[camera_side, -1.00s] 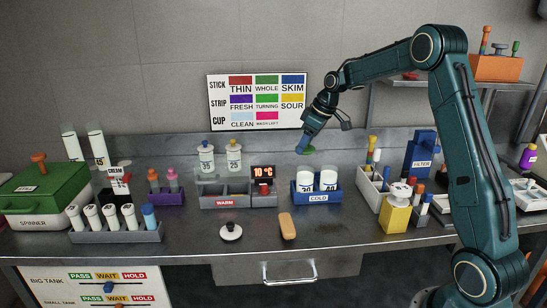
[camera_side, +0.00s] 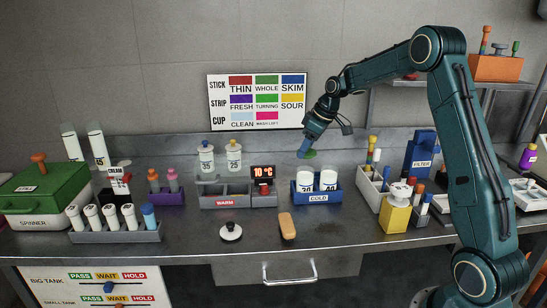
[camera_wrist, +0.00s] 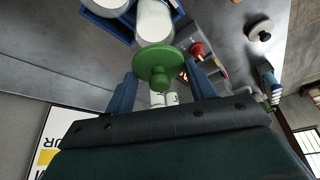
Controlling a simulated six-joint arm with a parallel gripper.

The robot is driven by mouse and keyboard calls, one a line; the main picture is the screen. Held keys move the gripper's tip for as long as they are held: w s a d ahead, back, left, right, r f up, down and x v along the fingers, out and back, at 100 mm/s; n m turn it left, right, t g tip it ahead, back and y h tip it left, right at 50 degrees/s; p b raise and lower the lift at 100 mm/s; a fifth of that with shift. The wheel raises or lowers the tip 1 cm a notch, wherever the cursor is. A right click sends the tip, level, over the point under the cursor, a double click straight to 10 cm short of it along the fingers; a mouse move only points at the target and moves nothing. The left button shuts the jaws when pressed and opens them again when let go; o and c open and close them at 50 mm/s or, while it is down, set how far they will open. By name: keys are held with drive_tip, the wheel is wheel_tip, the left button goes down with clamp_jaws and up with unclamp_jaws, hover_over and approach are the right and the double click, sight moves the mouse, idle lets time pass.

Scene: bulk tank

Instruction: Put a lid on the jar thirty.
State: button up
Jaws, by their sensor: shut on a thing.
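My gripper (camera_side: 311,150) is shut on a green lid (camera_side: 310,155), which has a round disc and a small knob. In the wrist view the lid (camera_wrist: 157,64) sits between the two blue fingers. The gripper hangs above and behind the blue COLD rack (camera_side: 317,197). The white jar labelled 30 (camera_side: 308,180) stands in the left of that rack, and a white jar labelled 40 (camera_side: 328,179) stands in the right. In the wrist view the lid partly covers the near edge of one white jar (camera_wrist: 154,20). The lid is apart from both jars in the side view.
The grey WARM rack (camera_side: 224,197) and a red-digit display (camera_side: 263,173) stand left of the COLD rack. A white rack of sticks (camera_side: 372,182) and a yellow block (camera_side: 395,215) stand to the right. An orange bar (camera_side: 287,226) and a white disc (camera_side: 231,231) lie in front.

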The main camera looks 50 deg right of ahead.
drive_tip(key=shift+f, duration=2.6)
drive_tip(key=shift+f, duration=0.1)
drive_tip(key=o, duration=1)
drive_tip(key=shift+o, duration=0.2)
drive_tip(key=v, duration=1.4)
